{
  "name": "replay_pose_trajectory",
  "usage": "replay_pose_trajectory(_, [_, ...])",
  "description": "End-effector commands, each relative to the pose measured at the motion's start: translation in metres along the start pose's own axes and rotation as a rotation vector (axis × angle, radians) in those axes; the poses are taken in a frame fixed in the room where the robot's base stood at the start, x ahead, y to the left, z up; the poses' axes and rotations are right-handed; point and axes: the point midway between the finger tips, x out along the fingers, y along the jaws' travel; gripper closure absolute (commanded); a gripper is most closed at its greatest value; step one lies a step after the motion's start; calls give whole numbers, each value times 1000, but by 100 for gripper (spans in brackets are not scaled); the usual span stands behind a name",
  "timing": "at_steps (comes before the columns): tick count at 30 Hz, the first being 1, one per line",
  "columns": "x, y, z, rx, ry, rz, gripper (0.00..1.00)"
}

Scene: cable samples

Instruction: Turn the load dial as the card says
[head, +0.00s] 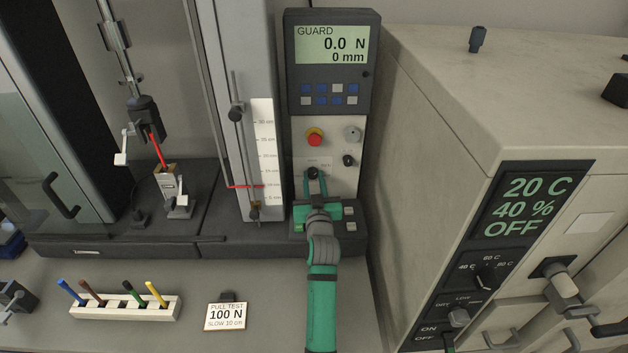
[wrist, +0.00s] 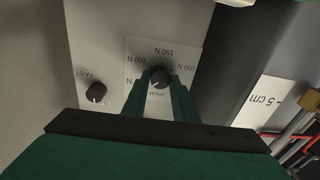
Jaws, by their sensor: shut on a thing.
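The load dial (head: 313,172) is a small black knob on the pale panel under the display. My gripper (head: 314,182) is shut on the dial, one green finger on each side; the fingers also show in the wrist view (wrist: 160,84). I cannot make out which mark the dial points to. The card (head: 226,315) on the bench reads PULL TEST, 100 N, SLOW 10 cm.
The display (head: 331,45) shows GUARD, 0.0 N, 0 mm. A second black knob (wrist: 96,92), labelled FAST, is beside the dial. A red button (head: 314,137) is above. A large cabinet (head: 450,110) stands close on the right. A rack of coloured sticks (head: 125,309) lies at left.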

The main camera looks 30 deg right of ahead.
Motion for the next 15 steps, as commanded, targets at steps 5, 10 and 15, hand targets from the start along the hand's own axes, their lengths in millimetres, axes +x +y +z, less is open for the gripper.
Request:
replay_pose_trajectory(5, [0,-1,1,168,7,8,97])
replay_pose_trajectory(10, [0,-1,2,329,15,16,97])
replay_pose_trajectory(15, [0,-1,2,490,23,24,97])
